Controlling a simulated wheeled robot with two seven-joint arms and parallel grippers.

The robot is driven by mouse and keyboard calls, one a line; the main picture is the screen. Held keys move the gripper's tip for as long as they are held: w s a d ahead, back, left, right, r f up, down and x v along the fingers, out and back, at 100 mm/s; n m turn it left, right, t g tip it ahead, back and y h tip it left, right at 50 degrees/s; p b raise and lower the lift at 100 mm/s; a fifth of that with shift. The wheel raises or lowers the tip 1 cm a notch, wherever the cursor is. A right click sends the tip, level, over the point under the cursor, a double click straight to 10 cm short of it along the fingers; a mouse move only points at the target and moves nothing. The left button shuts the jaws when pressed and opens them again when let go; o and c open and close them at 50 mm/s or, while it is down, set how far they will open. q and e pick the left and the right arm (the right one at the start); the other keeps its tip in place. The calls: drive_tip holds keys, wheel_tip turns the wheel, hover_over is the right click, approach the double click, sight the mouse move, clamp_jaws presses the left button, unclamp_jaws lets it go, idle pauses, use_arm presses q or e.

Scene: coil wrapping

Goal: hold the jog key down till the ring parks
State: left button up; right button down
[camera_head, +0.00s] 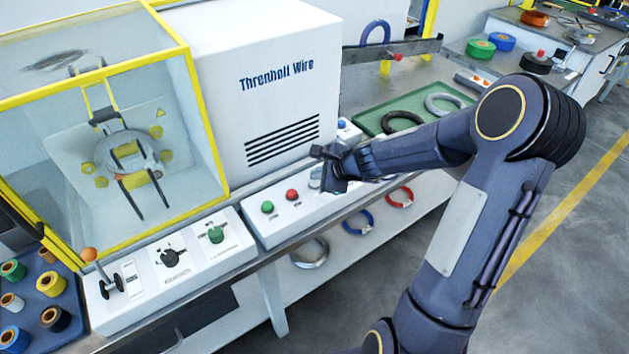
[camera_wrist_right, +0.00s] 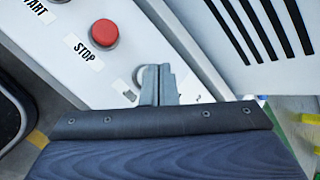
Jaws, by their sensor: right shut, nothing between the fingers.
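My right gripper (camera_head: 331,180) is over the white button panel (camera_head: 265,229), with its fingers pointing down. In the right wrist view its fingers (camera_wrist_right: 160,85) are together with nothing between them. They cover part of a round grey key (camera_wrist_right: 138,74), with a small label beside it partly hidden; I cannot tell whether they touch or press it. The key also shows in the head view (camera_head: 314,184), left of the fingers. The grey ring (camera_head: 127,156) is inside the yellow-framed clear enclosure, with yellow parts around it. My left gripper is not in view.
A green button (camera_head: 267,207) and a red STOP button (camera_head: 292,195) sit left of the key. A lever with an orange knob (camera_head: 89,254) stands further left. A green tray (camera_head: 376,118) with coils lies behind my right arm. The white cabinet (camera_head: 255,80) rises behind the panel.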

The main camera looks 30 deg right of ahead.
sight(318, 183)
drive_tip(key=shift+f+b, duration=0.45)
drive_tip(key=shift+f, duration=0.05)
drive_tip(key=shift+r, duration=0.15)
idle(0.5)
drive_tip(key=shift+r+p, duration=0.8)
drive_tip(key=shift+p, duration=0.05)
wheel_tip(318, 183, up, 5)
drive_tip(key=p, duration=0.4)
drive_tip(key=shift+r+p, duration=0.1)
drive_tip(key=shift+p, duration=0.3)
